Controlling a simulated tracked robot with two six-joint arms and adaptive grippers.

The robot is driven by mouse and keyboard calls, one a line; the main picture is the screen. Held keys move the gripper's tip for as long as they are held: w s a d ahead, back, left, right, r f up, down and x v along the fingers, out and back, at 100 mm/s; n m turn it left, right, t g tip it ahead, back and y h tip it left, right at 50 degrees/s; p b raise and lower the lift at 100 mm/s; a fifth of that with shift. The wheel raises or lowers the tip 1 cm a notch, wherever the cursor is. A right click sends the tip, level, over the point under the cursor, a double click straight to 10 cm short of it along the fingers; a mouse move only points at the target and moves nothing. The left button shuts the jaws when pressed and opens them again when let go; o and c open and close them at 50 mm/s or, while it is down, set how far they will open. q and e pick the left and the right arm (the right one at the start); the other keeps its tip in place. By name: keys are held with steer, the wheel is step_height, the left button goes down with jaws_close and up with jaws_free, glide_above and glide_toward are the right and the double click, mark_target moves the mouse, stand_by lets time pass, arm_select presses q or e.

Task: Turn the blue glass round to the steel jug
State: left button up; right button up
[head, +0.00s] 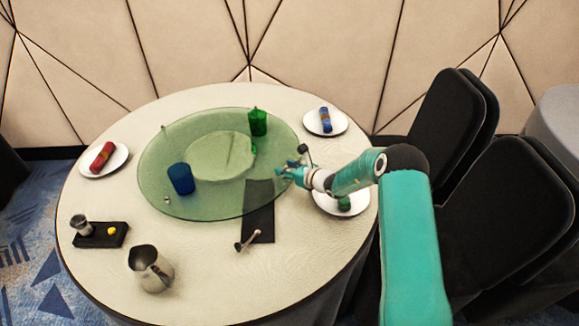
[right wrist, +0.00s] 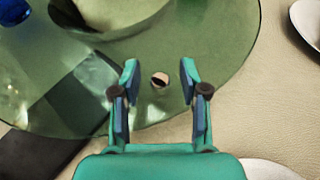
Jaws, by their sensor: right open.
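The blue glass (head: 181,179) stands on the left part of a round green glass turntable (head: 215,205); a bit of it shows at the top left of the right wrist view (right wrist: 14,10). The steel jug (head: 150,270) stands on the table in front of the turntable, at the lower left. My right gripper (head: 288,171) is at the turntable's right edge. In the right wrist view its fingers (right wrist: 159,82) are open, with a small round knob (right wrist: 160,80) on the turntable showing between them. I cannot tell whether they touch it. My left gripper is out of view.
A green glass (head: 258,122) stands on the turntable's far side. Plates with rolled napkins (head: 103,157) (head: 325,119) lie around it, and one is partly under my right arm. A dark tray (head: 101,236) sits at left, a dark runner (head: 259,222) in front. Black chairs (head: 510,220) stand at right.

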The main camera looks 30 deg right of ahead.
jaws_close()
stand_by(0.4)
